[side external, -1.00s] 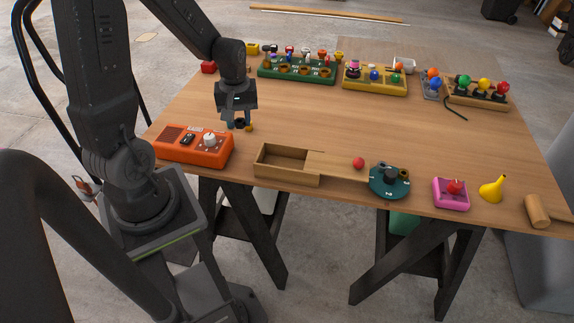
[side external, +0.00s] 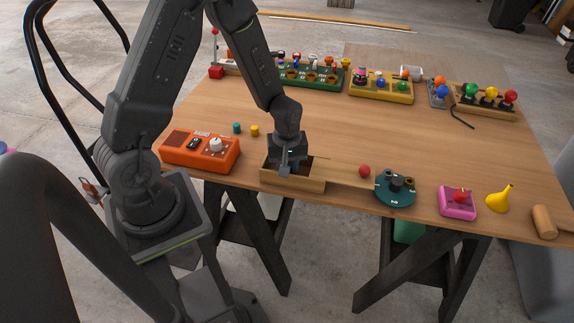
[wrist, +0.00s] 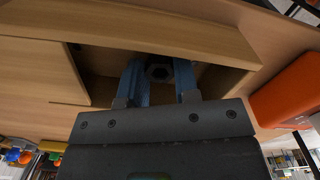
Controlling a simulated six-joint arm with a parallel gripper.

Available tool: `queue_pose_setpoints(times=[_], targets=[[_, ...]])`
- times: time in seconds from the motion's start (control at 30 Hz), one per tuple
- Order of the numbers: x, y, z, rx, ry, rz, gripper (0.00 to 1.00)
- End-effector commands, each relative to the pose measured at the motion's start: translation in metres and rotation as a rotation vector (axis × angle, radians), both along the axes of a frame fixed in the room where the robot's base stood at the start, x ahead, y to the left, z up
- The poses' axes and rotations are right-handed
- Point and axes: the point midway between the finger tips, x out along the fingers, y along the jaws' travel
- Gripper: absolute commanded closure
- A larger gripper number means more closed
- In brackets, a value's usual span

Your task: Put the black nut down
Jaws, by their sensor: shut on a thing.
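The black nut (wrist: 159,72) is between my two blue-grey fingers in the wrist view, and my gripper (wrist: 158,80) is shut on it. In the side view my gripper (side external: 286,170) points down at the open compartment of the wooden box (side external: 309,185). The nut cannot be made out in that view. The box's compartment also shows behind the nut in the wrist view, its wooden wall (wrist: 140,33) beyond the fingertips. I cannot tell whether the nut touches the box floor.
An orange device (side external: 200,150) stands left of the box. A teal piece (side external: 237,127) and a yellow piece (side external: 255,130) stand behind it. A red ball (side external: 364,171) and a dark green round base (side external: 395,190) are to the right. The table's middle is clear.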

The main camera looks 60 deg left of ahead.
Motion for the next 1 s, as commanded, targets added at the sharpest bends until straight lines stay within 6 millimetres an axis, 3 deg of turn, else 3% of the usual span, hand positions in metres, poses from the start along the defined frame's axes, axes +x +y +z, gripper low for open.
queue_pose_setpoints(times=[0.4, 0.43, 0.67, 1.0], targets=[[-0.0001, 0.0004, -0.0054, 0.0, 0.0, 0.0, 0.94], [0.0002, 0.0004, -0.0049, 0.0, 0.0, 0.0, 0.68], [0.0001, 0.0004, -0.0046, 0.0, 0.0, 0.0, 0.46], [0.0005, 0.0004, 0.0005, 0.001, -0.003, 0.0, 0.45]])
